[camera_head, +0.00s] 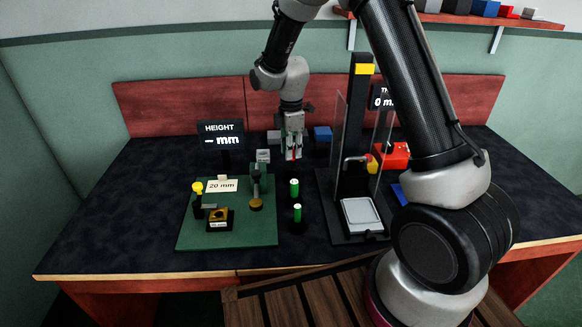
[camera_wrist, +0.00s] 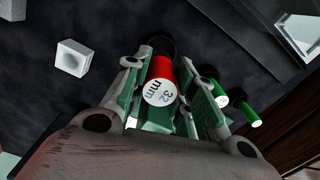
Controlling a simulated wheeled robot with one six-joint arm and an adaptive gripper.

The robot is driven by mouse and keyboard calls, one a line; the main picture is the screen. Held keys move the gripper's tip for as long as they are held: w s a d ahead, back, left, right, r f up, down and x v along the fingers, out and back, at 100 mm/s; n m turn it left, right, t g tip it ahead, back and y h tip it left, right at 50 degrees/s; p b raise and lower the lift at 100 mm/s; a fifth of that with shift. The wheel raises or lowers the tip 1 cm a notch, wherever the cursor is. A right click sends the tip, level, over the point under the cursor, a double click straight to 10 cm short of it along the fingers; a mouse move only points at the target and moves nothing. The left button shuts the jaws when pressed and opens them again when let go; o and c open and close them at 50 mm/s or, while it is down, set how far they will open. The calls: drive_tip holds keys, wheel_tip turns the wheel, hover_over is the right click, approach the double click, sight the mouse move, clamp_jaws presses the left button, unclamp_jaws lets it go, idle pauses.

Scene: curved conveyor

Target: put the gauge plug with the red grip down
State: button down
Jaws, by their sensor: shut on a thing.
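The gauge plug with the red grip (camera_wrist: 161,82) is between the fingers of my gripper (camera_wrist: 172,95) in the wrist view. Its white end face reads "32 mm" and its dark far end points away toward the table. My gripper is shut on it. In the head view my gripper (camera_head: 292,145) is over the back middle of the table, with a bit of red (camera_head: 294,154) showing between the fingers. I cannot tell whether the plug's lower end touches the table. Two plugs with green grips (camera_head: 294,188) (camera_head: 297,213) stand in front of it.
A green board (camera_head: 263,235) with a gauge and a "20 mm" card (camera_head: 221,185) lies at the left front. A press-like stand (camera_head: 344,235) with clear guards is to the right. A white block (camera_wrist: 71,57) is near the gripper. The dark table (camera_head: 130,185) is clear at left.

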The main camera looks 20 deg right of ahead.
sight(291, 163)
drive_tip(key=shift+f, duration=2.8)
drive_tip(key=shift+f, duration=0.1)
drive_tip(key=c, duration=1.2)
unclamp_jaws()
wheel_tip(291, 163, up, 12)
drive_tip(key=shift+r, duration=0.1)
